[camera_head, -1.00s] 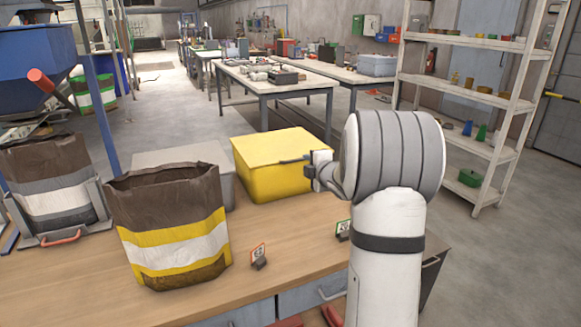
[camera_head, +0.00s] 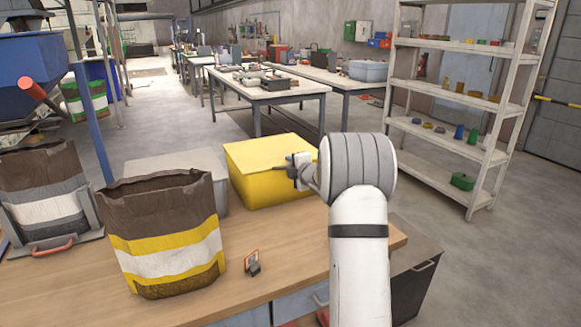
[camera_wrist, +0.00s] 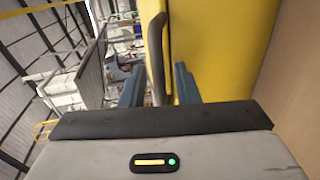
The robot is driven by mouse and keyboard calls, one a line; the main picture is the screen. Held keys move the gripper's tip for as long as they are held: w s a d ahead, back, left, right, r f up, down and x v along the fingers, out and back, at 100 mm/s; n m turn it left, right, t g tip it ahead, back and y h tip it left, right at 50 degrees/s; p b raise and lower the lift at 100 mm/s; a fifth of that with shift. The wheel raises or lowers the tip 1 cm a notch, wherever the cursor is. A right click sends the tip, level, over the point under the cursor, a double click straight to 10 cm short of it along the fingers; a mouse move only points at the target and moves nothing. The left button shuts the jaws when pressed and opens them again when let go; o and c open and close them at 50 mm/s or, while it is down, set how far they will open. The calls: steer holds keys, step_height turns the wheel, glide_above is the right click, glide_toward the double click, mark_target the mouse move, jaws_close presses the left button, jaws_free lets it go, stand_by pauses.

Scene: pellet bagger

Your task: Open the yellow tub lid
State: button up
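The yellow tub (camera_head: 262,188) stands on the wooden bench, with its flat yellow lid (camera_head: 268,152) lying on top. My gripper (camera_head: 290,168) is at the tub's front right side, near the lid's edge. In the wrist view my gripper (camera_wrist: 158,88) has its two blue-grey fingers apart. A visible gap separates the right finger from the lid edge; contact at the left finger is unclear.
An open brown bag with yellow and white bands (camera_head: 165,245) stands left of the tub, before a grey box (camera_head: 150,165). A white shelf rack (camera_head: 485,160) is at the right.

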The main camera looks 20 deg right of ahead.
jaws_close()
